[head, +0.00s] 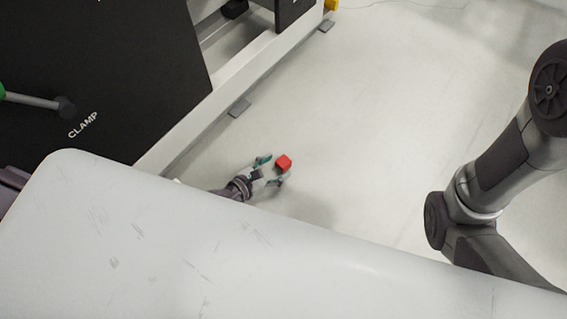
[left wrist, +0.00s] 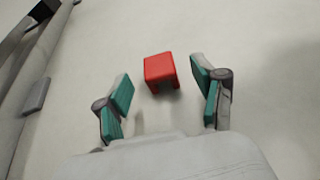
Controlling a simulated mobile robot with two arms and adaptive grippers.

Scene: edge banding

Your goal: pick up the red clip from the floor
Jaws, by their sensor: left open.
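The red clip (head: 283,162) lies on the light grey floor, beyond the far edge of a white surface in the head view. In the left wrist view the clip (left wrist: 161,72) is a small red block with a notch in its near side. My left gripper (head: 274,171) reaches down to it and is open. In the left wrist view its two teal-padded fingers (left wrist: 162,84) stand to either side of the clip, which sits around the fingertip line, with gaps on both sides. My right gripper is out of view; only the right arm shows.
A white scuffed surface (head: 200,240) fills the front of the head view. A black machine panel marked CLAMP (head: 120,70) with a white base rail (head: 240,85) and grey feet stands left of the clip. The floor (head: 400,90) to the right is clear.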

